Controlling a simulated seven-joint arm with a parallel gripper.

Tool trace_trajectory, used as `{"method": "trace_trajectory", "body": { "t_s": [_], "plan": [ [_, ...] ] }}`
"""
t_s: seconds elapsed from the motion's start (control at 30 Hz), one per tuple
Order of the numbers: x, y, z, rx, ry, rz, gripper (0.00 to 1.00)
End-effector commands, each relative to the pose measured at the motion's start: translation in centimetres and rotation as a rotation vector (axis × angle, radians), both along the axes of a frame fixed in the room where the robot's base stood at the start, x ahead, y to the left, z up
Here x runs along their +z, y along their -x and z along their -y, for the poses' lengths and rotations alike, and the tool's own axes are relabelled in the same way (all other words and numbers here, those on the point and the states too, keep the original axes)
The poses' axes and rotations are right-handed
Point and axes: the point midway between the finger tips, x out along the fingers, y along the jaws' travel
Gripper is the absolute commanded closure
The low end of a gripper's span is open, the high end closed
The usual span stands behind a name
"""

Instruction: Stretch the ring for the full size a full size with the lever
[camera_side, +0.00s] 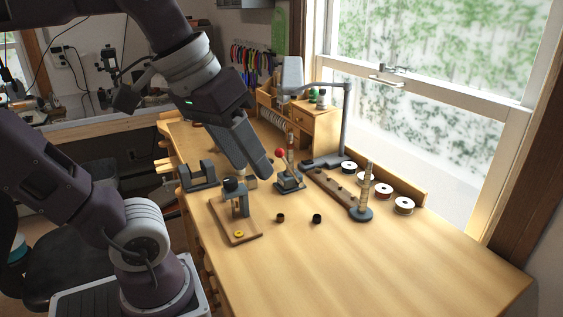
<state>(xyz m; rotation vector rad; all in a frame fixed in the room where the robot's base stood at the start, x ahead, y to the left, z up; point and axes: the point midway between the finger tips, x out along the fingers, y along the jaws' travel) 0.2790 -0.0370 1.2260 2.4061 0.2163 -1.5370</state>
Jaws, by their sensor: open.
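My gripper (264,170) points down and to the right over the bench and is open. It is just left of a small dark ring-stretcher-like device (290,182), which has a lever topped by a red ball (280,153). A gap between the fingers is hard to see, and no object shows in them. A light ribbed post (290,150) stands on the device, partly behind the lever. I cannot make out a ring on this post. A small yellow ring-shaped piece (238,234) lies on a wooden board (246,239) at the front left.
A dark press-like tool (235,197) stands on the board. A ribbed mandrel (365,190) stands upright to the right, near several spools (403,205). Two small dark cups (281,217) (316,218) sit in front. A grey vise (198,177) is at the left edge. The right front bench (400,270) is clear.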

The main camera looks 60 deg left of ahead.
Motion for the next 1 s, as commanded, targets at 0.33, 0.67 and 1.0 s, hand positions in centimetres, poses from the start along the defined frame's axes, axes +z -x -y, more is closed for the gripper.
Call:
{"method": "trace_trajectory", "body": {
  "t_s": [0.33,0.67,1.0],
  "plan": [
    [2.7,-12.0,-10.9,1.547,0.579,-0.281,0.58],
    [-0.3,-17.2,-20.6,2.616,0.697,-0.281,0.58],
    [-6.9,-18.0,-23.3,2.946,0.68,-0.227,0.58]
  ]
}}
